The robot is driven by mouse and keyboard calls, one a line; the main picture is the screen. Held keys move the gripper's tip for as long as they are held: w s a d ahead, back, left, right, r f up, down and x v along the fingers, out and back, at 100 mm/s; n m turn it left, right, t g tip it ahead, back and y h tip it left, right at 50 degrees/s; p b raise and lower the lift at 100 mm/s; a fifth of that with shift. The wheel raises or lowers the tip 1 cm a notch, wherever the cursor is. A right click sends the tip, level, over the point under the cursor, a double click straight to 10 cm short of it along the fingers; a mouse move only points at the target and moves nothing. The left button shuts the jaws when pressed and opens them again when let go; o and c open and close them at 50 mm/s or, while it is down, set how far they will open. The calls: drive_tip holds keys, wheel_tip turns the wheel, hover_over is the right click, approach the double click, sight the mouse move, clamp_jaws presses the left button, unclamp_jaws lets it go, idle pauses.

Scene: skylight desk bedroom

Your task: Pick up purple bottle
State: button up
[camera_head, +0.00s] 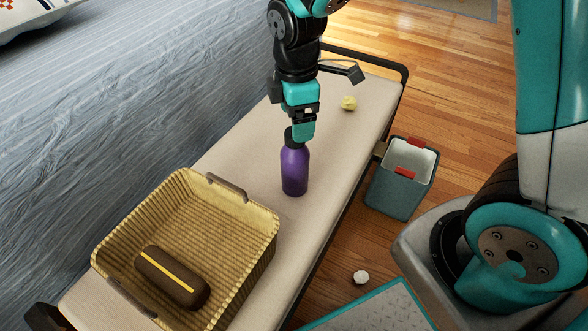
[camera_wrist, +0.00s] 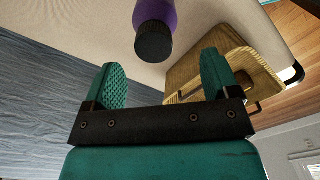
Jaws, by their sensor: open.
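The purple bottle (camera_head: 294,168) with a black cap stands upright on the beige bench (camera_head: 335,150). In the wrist view, the bottle (camera_wrist: 155,12) shows with its black cap toward my gripper (camera_wrist: 163,85). The cap lies beyond the gap between the two teal fingers. My gripper (camera_head: 301,140) is open. In the head view it hangs by the bottle's cap and partly covers it. I cannot tell whether a finger touches the cap. No object is visible between the fingers.
A woven basket (camera_head: 258,225) holding a brown case (camera_head: 172,277) with a yellow stripe sits at the bench's near end. A grey bin (camera_head: 398,190) stands to the right. A bed (camera_head: 110,110) borders the left.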

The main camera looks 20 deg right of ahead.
sight(295, 163)
drive_tip(key=f+b, duration=0.1)
drive_tip(key=f, duration=0.3)
drive_tip(key=f+b, duration=0.1)
drive_tip(key=f, duration=0.2)
drive_tip(key=shift+w+f+b, duration=0.1)
drive_tip(key=shift+w+b, duration=0.2)
drive_tip(key=shift+b, duration=0.05)
drive_tip(key=c, duration=1.5)
